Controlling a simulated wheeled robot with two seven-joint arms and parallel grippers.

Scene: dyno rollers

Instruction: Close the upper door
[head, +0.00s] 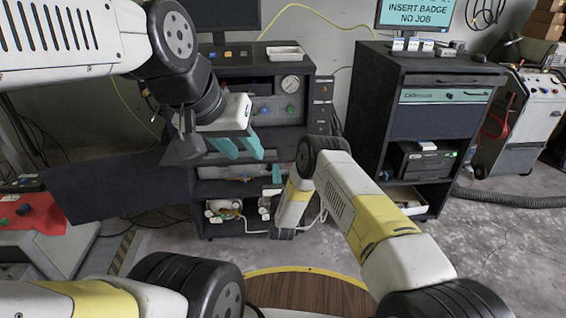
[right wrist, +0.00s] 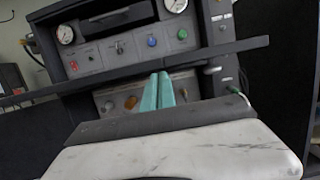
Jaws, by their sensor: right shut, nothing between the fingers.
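The dark middle cabinet (head: 312,62) has an upper bay with a gauge and coloured knobs. A dark flat panel (head: 178,155) juts out level below that bay, like a door folded down; its edge (right wrist: 240,48) crosses the right wrist view. I cannot tell for sure that it is the upper door. My left gripper (head: 237,148) is open and empty, in front of the bay and above the panel in the picture. My right gripper (head: 277,174) is shut and empty, lower down before the cabinet. Its teal fingers (right wrist: 157,92) are together, pointing at a lower knob panel (right wrist: 120,100).
Another dark panel (head: 110,187) stands out at the cabinet's left. A second cabinet (head: 440,125) is on the right, with a monitor above it. A red-topped unit (head: 35,215) is at lower left. Cables hang at the lower shelf.

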